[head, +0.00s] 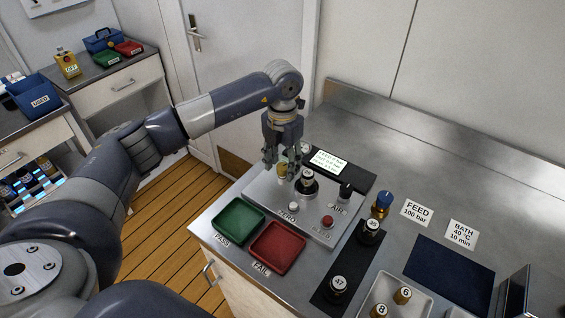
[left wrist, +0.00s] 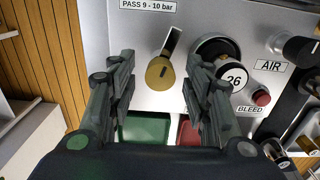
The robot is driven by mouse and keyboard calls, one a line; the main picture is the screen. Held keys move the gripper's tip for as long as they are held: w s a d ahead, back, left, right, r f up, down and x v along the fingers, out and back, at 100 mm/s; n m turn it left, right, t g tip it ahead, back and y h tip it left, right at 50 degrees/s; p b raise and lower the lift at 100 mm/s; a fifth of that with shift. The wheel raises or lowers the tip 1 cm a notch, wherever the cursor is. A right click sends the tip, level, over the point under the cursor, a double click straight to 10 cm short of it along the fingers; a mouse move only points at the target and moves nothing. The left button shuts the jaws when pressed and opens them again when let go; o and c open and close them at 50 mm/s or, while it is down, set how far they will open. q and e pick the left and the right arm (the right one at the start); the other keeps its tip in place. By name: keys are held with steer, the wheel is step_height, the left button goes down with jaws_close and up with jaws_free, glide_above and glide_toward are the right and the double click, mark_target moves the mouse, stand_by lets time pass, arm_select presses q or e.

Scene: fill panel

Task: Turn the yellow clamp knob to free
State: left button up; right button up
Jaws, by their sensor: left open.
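The yellow clamp knob (left wrist: 160,73) is on the grey panel (left wrist: 148,40). In the left wrist view it has a round yellow face with a dark slot, and a bar reaching toward the upper right. In the head view the knob (head: 282,171) is partly hidden by my left gripper (head: 280,164). That gripper is open above the panel; in the left wrist view its two fingers (left wrist: 160,62) stand either side of the knob, with visible gaps. A part marked 26 (left wrist: 232,76) sits in a round holder right of the knob. My right gripper is not in view.
A green tray (head: 238,204) and a red tray (head: 302,246) lie in front of the panel. The AIR knob (head: 345,190), red BLEED button (head: 327,221) and white ZERO button (head: 293,207) are on the panel.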

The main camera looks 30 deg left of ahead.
mark_target(283, 166)
arm_select(q)
step_height(283, 166, up, 12)
stand_by(0.4)
steer(key=shift+f, duration=0.1)
